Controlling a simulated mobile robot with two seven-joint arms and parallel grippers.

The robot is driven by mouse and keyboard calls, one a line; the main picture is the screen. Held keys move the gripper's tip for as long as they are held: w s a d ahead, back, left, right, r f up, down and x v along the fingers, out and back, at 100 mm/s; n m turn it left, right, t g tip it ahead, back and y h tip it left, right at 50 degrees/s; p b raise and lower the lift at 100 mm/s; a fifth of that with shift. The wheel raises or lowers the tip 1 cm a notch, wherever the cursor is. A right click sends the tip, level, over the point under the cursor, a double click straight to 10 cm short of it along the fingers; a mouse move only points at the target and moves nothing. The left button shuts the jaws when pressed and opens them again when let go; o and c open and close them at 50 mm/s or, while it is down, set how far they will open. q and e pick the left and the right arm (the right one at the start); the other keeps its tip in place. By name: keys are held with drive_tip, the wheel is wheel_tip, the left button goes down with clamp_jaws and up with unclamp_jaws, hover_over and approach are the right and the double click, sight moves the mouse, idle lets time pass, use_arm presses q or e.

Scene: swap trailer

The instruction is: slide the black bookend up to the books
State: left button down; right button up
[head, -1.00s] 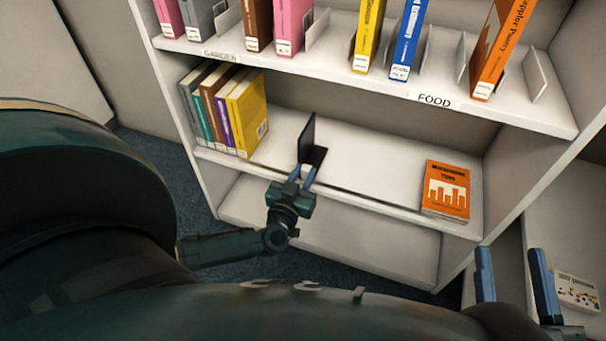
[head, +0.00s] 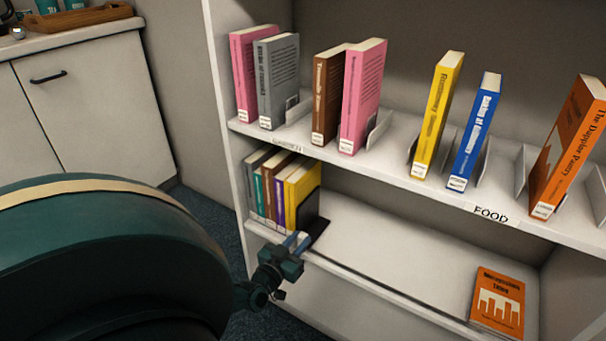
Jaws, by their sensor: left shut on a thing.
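The black bookend (head: 309,208) stands upright on the lower shelf, right beside the yellow book (head: 305,180) at the right end of the book row. It covers the lower part of that book's side. Whether a thin gap is left between them I cannot tell. The row of books (head: 263,190) has grey, teal, brown, purple and yellow spines and stands against the shelf's left wall. My left gripper (head: 298,241) is shut on the bookend at its front, near the shelf edge. My right gripper is out of view.
An orange book (head: 497,302) lies flat at the right of the lower shelf (head: 400,260); the shelf between is clear. The upper shelf (head: 395,168) overhead holds several books and metal bookends. A cabinet (head: 95,100) with a tray stands at the left.

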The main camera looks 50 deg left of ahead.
use_arm(q)
drive_tip(key=c, duration=1.2)
unclamp_jaws()
drive_tip(key=shift+d, duration=0.1)
drive_tip(key=shift+s, duration=0.3)
drive_tip(key=p+v, duration=0.4)
drive_tip(key=v, duration=0.8)
drive_tip(key=shift+s, duration=0.3)
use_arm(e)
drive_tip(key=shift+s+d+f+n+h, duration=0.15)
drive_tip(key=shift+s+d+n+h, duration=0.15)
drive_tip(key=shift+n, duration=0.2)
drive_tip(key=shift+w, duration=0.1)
